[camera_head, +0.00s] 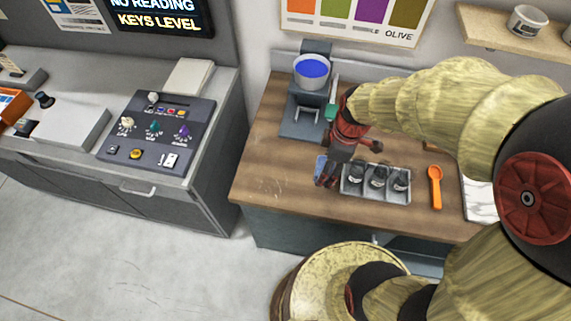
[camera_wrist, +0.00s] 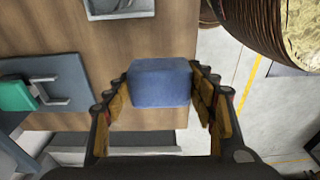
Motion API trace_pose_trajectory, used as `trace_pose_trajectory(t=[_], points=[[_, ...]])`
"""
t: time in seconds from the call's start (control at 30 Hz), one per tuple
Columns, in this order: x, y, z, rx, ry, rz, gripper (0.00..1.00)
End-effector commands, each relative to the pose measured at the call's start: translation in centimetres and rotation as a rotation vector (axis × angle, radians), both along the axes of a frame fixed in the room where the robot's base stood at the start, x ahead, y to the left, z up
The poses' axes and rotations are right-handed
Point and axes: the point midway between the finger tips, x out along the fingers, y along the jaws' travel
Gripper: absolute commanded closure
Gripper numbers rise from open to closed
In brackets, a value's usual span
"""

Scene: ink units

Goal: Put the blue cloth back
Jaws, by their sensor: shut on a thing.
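The blue cloth (camera_wrist: 160,84) is a folded, block-like bundle between the fingers of my gripper (camera_wrist: 163,92) in the wrist view. My gripper is shut on it, with a finger along each side. In the head view my gripper (camera_head: 328,174) points down over the wooden counter, just left of the grey tray. Only a small blue patch of the cloth (camera_head: 320,165) shows there, the rest hidden by the fingers. I cannot tell whether the cloth touches the counter.
A grey tray (camera_head: 375,196) with several dark bottles stands right beside my gripper. An orange spoon (camera_head: 435,187) lies further right. Behind is a stand with a pot of blue liquid (camera_head: 312,70) and a green-handled tool (camera_head: 331,110). The counter's left front (camera_head: 270,185) is clear.

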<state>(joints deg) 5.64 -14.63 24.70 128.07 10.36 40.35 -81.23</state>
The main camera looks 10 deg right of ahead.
Motion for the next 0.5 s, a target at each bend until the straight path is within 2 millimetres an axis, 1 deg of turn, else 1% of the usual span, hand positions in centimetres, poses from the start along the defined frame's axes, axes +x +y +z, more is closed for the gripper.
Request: trace_pose_trajectory(t=[0.1,0.37,0.5], points=[[1.5,1.8,-1.3,0.0,0.005,0.008,0.72],[5.6,6.1,-3.9,-0.001,0.003,0.005,0.72],[6.9,7.6,-6.5,0.0,0.005,0.003,0.72]])
